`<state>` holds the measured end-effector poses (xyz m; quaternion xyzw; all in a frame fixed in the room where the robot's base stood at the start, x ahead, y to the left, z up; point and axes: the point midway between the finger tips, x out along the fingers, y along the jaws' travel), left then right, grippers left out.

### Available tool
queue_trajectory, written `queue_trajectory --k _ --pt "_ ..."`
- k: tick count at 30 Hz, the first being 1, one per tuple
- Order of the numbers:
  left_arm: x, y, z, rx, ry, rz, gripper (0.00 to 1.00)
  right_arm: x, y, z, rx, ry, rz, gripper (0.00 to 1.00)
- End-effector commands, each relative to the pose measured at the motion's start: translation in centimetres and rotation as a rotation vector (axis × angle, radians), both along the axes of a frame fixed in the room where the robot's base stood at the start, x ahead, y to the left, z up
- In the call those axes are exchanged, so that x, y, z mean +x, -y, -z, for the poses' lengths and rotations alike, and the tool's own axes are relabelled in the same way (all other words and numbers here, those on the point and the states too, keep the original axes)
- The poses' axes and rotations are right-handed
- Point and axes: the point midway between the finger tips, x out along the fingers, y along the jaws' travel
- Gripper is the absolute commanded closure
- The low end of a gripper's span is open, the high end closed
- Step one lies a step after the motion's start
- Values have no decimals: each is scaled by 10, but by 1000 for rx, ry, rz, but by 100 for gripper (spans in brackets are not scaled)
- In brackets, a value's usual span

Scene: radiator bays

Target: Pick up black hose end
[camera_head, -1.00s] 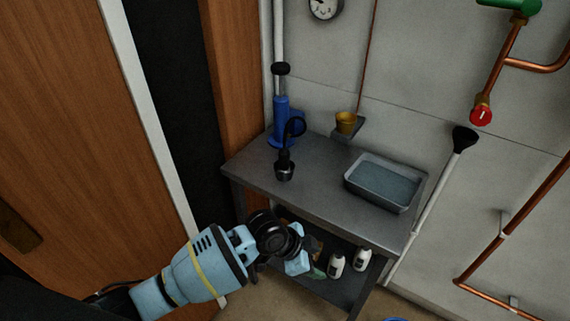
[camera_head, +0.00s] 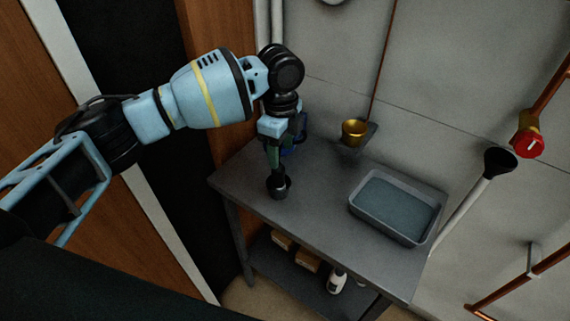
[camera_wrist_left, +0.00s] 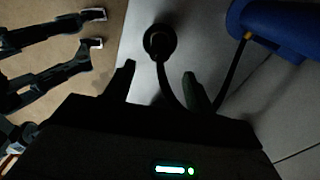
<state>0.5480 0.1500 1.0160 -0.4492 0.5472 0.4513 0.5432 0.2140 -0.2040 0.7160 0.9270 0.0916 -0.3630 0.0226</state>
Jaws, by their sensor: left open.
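The black hose end (camera_head: 279,187) stands on the grey workbench (camera_head: 315,223), near its left part. It also shows in the left wrist view (camera_wrist_left: 160,42) as a dark round fitting with a thin black hose curving away to the right. My left gripper (camera_head: 272,158) is over the bench, pointing down just above the hose end. In the wrist view its two fingers (camera_wrist_left: 158,74) are apart, with the hose end beyond the gap between them. The blue pump (camera_wrist_left: 280,22) is at the upper right there; in the head view my gripper mostly hides it. My right gripper is not seen.
A grey tray (camera_head: 398,207) sits on the bench's right part. A brass cup (camera_head: 354,131) is on a small wall shelf behind. A white bottle (camera_head: 337,281) and boxes (camera_head: 307,260) are on the lower shelf. A black-cupped plunger (camera_head: 499,162) leans at the right.

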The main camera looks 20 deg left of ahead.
Motion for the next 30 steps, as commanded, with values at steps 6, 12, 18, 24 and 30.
queue_trajectory --k 6,12,18,24,30 --pt "0 -1 0 3 -1 1 45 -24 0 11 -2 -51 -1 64" --pt "0 -1 16 4 -2 0 45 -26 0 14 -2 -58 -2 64" --pt "1 -1 25 1 0 0 45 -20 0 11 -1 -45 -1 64" --pt "2 -6 42 4 -1 -3 45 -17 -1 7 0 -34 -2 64" --pt "4 -9 69 2 -1 -1 45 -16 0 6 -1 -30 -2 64"
